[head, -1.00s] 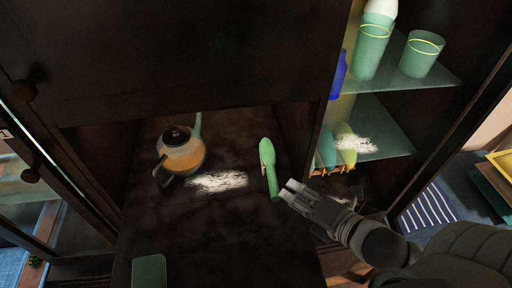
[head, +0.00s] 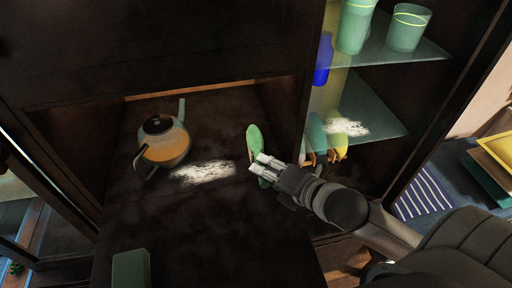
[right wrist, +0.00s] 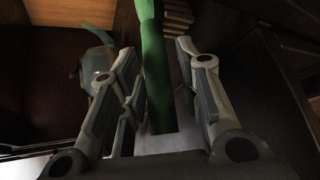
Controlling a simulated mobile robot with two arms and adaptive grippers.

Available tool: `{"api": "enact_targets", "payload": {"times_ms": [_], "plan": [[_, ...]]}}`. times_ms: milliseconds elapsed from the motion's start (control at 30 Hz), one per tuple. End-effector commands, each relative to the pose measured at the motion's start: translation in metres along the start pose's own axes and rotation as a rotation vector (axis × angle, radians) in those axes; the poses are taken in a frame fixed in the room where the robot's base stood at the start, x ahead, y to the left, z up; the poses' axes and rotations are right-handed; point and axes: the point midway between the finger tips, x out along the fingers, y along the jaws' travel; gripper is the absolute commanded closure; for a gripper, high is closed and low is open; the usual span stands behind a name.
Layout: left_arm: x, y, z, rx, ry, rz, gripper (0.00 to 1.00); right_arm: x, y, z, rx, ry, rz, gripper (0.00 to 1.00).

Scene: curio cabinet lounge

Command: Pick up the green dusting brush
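The green dusting brush (head: 255,145) lies on the dark cabinet shelf, to the right of the teapot. My right gripper (head: 262,168) is over its near end in the head view and hides part of it. In the right wrist view the green handle (right wrist: 155,75) runs between the two spread fingers (right wrist: 160,85), with a gap to the right finger; it looks close to the left one. The right gripper is open. My left gripper is in neither view.
A teapot (head: 164,145) with amber contents stands to the left on the dark shelf (head: 200,230). A white dust patch (head: 203,172) lies between. A green box (head: 131,268) is at the front. Glass shelves (head: 375,105) with cups (head: 407,27) and a blue bottle (head: 323,60) stand at the right.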

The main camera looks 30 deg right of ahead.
Motion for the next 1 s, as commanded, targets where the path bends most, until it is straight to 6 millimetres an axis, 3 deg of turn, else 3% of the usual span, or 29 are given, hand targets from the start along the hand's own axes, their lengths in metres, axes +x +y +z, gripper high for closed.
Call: {"api": "enact_targets", "payload": {"times_ms": [33, 200, 467, 733, 1000], "plan": [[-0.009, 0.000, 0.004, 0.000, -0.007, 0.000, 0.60, 0.005, 0.007, 0.003, 0.004, -0.002, 0.003, 0.68], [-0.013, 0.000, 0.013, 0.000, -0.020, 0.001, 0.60, 0.022, 0.004, 0.002, 0.001, -0.002, 0.003, 0.68], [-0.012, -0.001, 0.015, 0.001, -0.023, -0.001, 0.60, 0.025, 0.003, 0.001, 0.000, 0.000, 0.002, 0.68], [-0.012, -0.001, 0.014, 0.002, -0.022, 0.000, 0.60, 0.025, 0.002, 0.001, 0.000, -0.001, 0.002, 1.00], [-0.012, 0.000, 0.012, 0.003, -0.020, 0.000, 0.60, 0.024, 0.003, 0.001, -0.001, -0.002, 0.003, 1.00]]}}
